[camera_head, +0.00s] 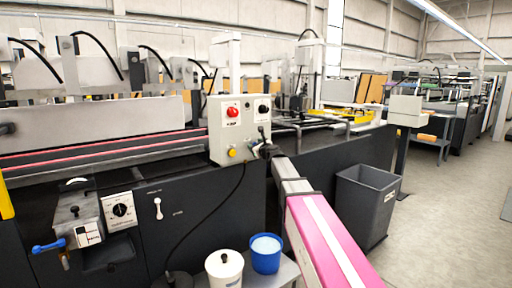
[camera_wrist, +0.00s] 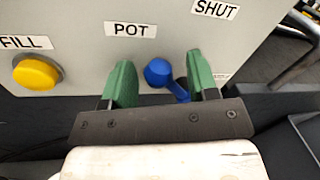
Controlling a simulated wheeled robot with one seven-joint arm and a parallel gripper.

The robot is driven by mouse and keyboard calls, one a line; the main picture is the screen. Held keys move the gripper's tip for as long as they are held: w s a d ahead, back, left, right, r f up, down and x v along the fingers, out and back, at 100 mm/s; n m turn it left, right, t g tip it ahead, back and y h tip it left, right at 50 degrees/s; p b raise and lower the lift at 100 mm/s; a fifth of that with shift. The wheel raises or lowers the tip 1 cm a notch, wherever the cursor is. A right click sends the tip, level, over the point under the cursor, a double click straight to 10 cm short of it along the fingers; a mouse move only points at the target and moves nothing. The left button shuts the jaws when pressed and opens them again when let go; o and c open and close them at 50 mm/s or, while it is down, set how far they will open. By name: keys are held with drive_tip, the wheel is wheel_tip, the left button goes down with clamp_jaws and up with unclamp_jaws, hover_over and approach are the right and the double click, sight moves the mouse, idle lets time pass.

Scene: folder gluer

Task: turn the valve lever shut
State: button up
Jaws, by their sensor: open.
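The valve lever (camera_wrist: 158,72) has a round blue knob and a short blue stem running down to the right. In the wrist view it shows between the two green fingers of my gripper (camera_wrist: 160,66), below the POT label (camera_wrist: 131,29). The fingers are open, with a gap between the left finger and the knob. The stem's lower end is near the right finger and partly hidden by the gripper body; I cannot tell if they touch. The SHUT label (camera_wrist: 215,10) is at the upper right. In the head view my gripper (camera_head: 262,146) is at the grey box's lower right, too small to read.
The grey control box (camera_head: 225,148) carries a red button (camera_head: 232,112) and a yellow button (camera_wrist: 37,72) labelled FILL. A grey bin (camera_head: 362,205) stands right of my arm. A white pot (camera_head: 224,270) and a blue bucket (camera_head: 266,254) stand below. Open floor lies at right.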

clamp_jaws()
drive_tip(key=shift+w+d+r+m+g, duration=0.35)
drive_tip(key=shift+d+m, duration=0.25)
drive_tip(key=shift+m, duration=0.75)
drive_tip(key=shift+w+d+r+m+g, duration=0.25)
drive_tip(key=shift+w+d+m, duration=0.25)
drive_tip(key=shift+m, duration=0.9)
drive_tip(key=shift+w+d+r+m+g, duration=0.25)
drive_tip(key=shift+d+m, duration=0.45)
drive_tip(key=shift+m, duration=0.65)
unclamp_jaws()
